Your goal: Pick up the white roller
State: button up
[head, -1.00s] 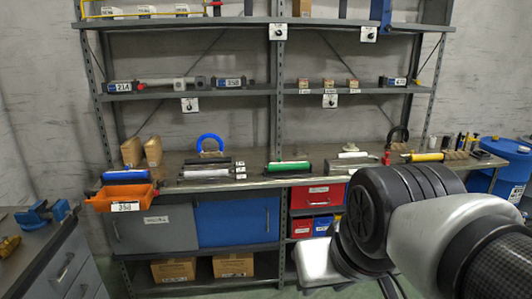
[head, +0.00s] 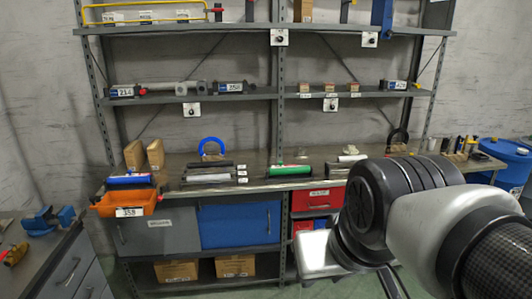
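Several rollers lie on the long workbench (head: 250,184). A pale, whitish-silver roller (head: 208,177) lies left of centre, just in front of a black roller (head: 208,167). Another pale roller (head: 345,160) lies right of centre, partly behind my arm. I cannot tell for sure which of the two is the white one. A green roller (head: 292,169) lies between them, and a blue roller (head: 130,181) is at the left end. My arm fills the lower right, well in front of the bench. My gripper's fingertips do not show.
An orange bin (head: 124,205) hangs at the bench's left front. A red drawer (head: 318,199) and a blue cabinet door (head: 238,224) are below. Shelves above hold boxes and a grey tube (head: 175,85). A blue barrel (head: 507,155) stands right; a side bench with a blue vise (head: 45,220) stands left.

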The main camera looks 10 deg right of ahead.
aim_at(352, 158)
jog(key=i+j, duration=0.75)
jog(key=i+l+u, duration=0.15)
jog(key=i+l, duration=0.15)
jog(key=i, duration=0.2)
jog(key=i+l+u, duration=0.1)
jog(key=i+l, duration=0.2)
jog(key=i, duration=0.15)
jog(key=i+l+u, duration=0.1)
jog(key=l, duration=1)
jog(key=l+u, duration=0.1)
jog(key=l, duration=1.05)
jog(key=i+l, duration=0.1)
jog(key=l, duration=0.25)
jog(key=i+l, duration=0.15)
jog(key=l, duration=0.25)
jog(key=i+l+u, duration=0.1)
jog(key=l, duration=0.25)
